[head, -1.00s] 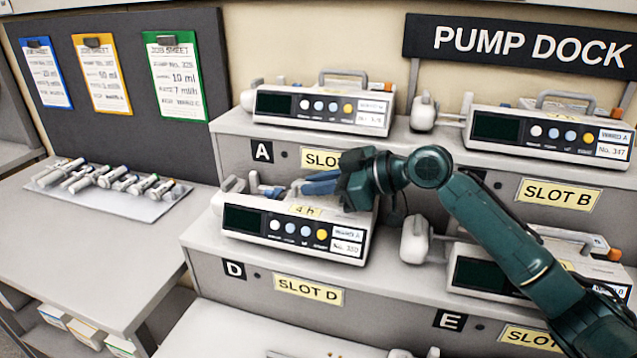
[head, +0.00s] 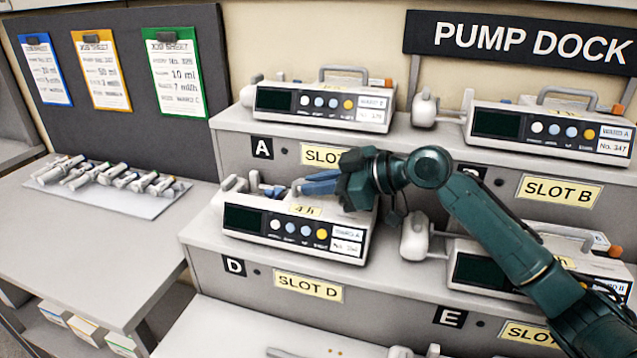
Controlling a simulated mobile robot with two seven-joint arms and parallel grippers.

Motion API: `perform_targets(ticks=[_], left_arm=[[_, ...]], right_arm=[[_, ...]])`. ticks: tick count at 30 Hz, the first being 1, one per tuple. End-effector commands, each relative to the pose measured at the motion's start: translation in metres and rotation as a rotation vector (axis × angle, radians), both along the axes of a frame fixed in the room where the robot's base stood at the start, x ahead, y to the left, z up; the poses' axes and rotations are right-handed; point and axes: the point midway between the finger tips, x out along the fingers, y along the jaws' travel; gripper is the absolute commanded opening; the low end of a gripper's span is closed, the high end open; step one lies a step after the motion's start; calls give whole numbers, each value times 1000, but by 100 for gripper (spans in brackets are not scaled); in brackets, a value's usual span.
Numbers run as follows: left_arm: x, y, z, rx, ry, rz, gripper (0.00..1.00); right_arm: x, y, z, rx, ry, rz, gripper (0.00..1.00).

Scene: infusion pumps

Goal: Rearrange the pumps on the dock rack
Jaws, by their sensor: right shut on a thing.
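My right gripper (head: 318,184) is shut on the handle of the pump in slot D (head: 293,230), labelled Ward A with a "4 h" tag on top. That pump rests on the middle shelf above the SLOT D label (head: 308,287). The slot A pump (head: 322,105) stands on the upper shelf with its handle up. The slot B pump (head: 547,132), Ward A No. 347, stands on the upper shelf at the right. The slot E pump (head: 484,271) is partly hidden behind my right arm. My left gripper is not in view.
A side table at left holds a tray (head: 146,207) of several syringes. Three job sheets (head: 177,75) hang on a dark board. A PUMP DOCK sign (head: 530,43) is on the wall. The lower shelf's visible left part (head: 230,335) is bare.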

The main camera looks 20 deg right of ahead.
Motion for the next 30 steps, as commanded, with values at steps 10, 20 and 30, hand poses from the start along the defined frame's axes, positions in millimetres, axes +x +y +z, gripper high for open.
perform_targets(ticks=[10,20,30], left_arm=[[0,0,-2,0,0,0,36],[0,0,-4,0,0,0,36],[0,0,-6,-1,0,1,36]], right_arm=[[1,0,1,7,-10,-1,0],[1,0,-3,7,-10,-1,0],[1,0,-5,7,-10,-1,16]])
